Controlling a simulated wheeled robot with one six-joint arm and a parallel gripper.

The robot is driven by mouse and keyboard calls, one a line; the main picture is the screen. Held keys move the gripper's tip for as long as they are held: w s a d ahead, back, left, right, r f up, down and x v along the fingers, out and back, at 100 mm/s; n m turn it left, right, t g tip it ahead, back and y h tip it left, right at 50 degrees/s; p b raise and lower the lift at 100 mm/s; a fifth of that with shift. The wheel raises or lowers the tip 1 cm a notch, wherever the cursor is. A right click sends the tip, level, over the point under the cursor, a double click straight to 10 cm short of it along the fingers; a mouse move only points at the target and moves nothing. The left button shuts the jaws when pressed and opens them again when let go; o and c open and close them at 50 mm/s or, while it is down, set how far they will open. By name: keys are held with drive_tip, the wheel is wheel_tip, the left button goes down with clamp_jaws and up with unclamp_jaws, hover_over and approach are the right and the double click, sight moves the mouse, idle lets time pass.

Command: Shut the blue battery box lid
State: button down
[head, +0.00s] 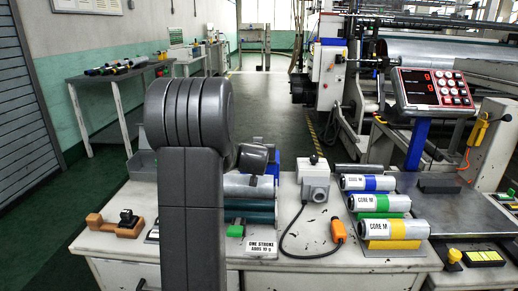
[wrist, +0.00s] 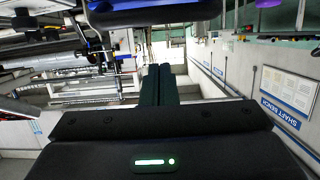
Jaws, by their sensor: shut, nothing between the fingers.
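My gripper (wrist: 159,85) shows in the wrist view with its two dark fingers together and nothing between them. In the head view my own arm stands in front of the left half of the bench and hides the gripper. A blue piece (head: 273,167) shows just right of my arm, behind the grey and teal rolls; it may be part of the battery box, but most of it is hidden. A dark object with a blue edge (wrist: 160,17) crosses the top of the wrist view; I cannot tell whether it is the lid. The lid's angle cannot be seen.
On the white bench (head: 330,262) are rolls (head: 248,210), a grey switch box (head: 314,182) with an orange-ended cable, and three labelled cores (head: 385,229). An orange-brown tool (head: 103,222) lies at the left. A red display panel (head: 436,88) stands at the right.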

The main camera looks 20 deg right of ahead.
wheel_tip(320, 180, up, 5)
drive_tip(key=p, duration=0.3)
drive_tip(key=s+a+f+b, duration=0.1)
drive_tip(key=s+a+f, duration=0.3)
drive_tip(key=s+f, duration=0.2)
drive_tip(key=shift+s, duration=1.25)
drive_tip(key=shift+w, duration=0.1)
drive_tip(key=w+d, duration=0.1)
drive_tip(key=w, duration=0.1)
drive_tip(key=w+d+b, duration=0.1)
drive_tip(key=w, duration=0.2)
drive_tip(key=w+d+b, duration=0.1)
drive_tip(key=w+d, duration=0.1)
drive_tip(key=w, duration=0.1)
drive_tip(key=shift+w+r, duration=0.15)
drive_tip(key=shift+r, duration=0.25)
drive_tip(key=shift+w+d+r+p, duration=0.15)
drive_tip(key=shift+r+p, duration=0.15)
drive_tip(key=shift+r, duration=0.2)
drive_tip(key=shift+w+r, duration=0.25)
drive_tip(key=shift+w, duration=0.05)
